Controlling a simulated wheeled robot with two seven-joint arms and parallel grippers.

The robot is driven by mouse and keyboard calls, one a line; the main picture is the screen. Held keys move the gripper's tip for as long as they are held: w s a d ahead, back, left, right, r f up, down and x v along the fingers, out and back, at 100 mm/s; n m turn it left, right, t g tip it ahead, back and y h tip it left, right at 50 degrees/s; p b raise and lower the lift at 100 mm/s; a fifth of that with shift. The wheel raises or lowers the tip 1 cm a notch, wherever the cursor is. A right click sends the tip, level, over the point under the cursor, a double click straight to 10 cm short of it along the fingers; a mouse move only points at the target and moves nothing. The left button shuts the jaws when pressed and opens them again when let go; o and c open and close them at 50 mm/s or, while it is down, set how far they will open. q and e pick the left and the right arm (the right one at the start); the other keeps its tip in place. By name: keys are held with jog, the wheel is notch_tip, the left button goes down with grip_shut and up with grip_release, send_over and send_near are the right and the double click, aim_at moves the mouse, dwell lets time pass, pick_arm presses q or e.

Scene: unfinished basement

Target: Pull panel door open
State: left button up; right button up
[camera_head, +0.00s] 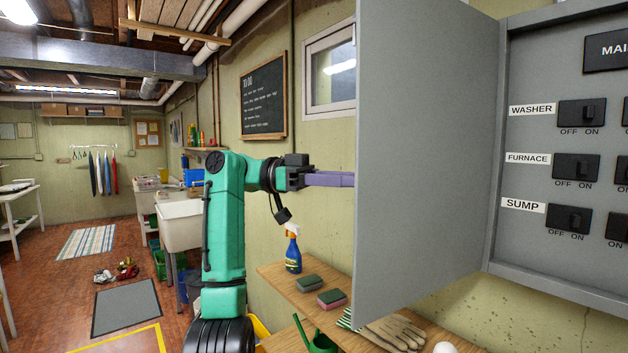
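The grey panel door (425,150) stands swung out from the electrical panel (495,150), hinged on the panel's left side. The inside of the panel shows, with switches labelled WASHER, FURNACE and SUMP. My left gripper (332,179) is at the left edge of the door in the picture, its purple fingers pointing right. The fingertips meet or pass behind the door's edge, so I cannot tell whether they touch it or how far apart they are. My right gripper is not in view.
A wooden shelf (310,304) below the door holds a blue spray bottle (293,254), sponges (312,284) and work gloves (392,336). A small window (329,70) and chalkboard (263,98) are on the wall. Floor with mats lies open at left.

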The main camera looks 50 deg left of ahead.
pick_arm(q)
jog(key=p+v, duration=0.3)
jog(key=v, duration=0.9)
jog(key=shift+a, duration=0.15)
jog(key=shift+s, duration=0.15)
